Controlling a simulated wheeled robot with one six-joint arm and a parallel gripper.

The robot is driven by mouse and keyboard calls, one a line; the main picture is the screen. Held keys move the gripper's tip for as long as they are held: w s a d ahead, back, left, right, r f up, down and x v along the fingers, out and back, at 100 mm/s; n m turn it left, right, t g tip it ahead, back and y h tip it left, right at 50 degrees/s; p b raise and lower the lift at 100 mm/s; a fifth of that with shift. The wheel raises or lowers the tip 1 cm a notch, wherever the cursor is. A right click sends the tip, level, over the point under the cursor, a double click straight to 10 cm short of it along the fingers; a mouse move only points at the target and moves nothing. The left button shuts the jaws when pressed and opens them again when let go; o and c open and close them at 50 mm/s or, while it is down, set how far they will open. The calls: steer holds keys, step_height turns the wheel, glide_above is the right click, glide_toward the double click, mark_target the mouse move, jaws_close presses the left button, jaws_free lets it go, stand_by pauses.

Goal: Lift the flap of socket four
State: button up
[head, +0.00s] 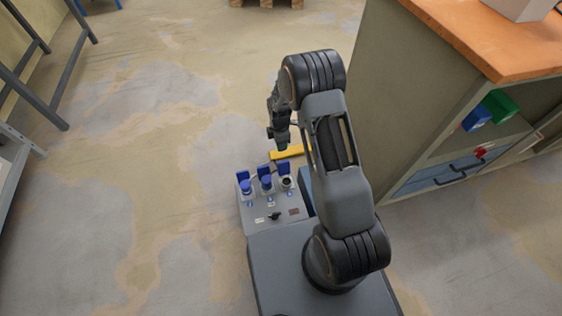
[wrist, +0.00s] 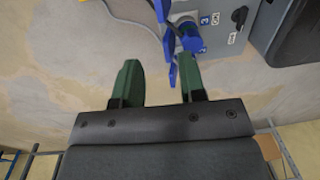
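A grey socket box (head: 262,213) stands beside my base in the head view, with several blue parts along its far side. Two blue plugs or caps (head: 246,187) show at left and middle, and a round socket (head: 288,183) with an upright blue flap (head: 284,168) behind it at right. In the wrist view the box (wrist: 222,40) is at top right, with a blue cap (wrist: 188,38) and a label reading 3 (wrist: 204,20). I cannot tell which is socket four. My gripper (wrist: 160,77) is open, its right green finger close beside a blue flap edge (wrist: 171,74); contact is unclear.
A black knob (head: 274,216) is on the box's near part. A yellow bar (head: 287,153) shows behind the box, partly hidden by my arm. A cabinet with an orange top (head: 490,40) stands at right. The floor (head: 150,170) at left is clear.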

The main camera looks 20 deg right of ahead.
steer(key=b, duration=0.4)
glide_toward(284, 168)
steer(key=f, duration=0.3)
steer(key=a+f, duration=0.1)
steer(key=f, duration=0.1)
steer(key=shift+w+f, duration=0.35)
jaws_close()
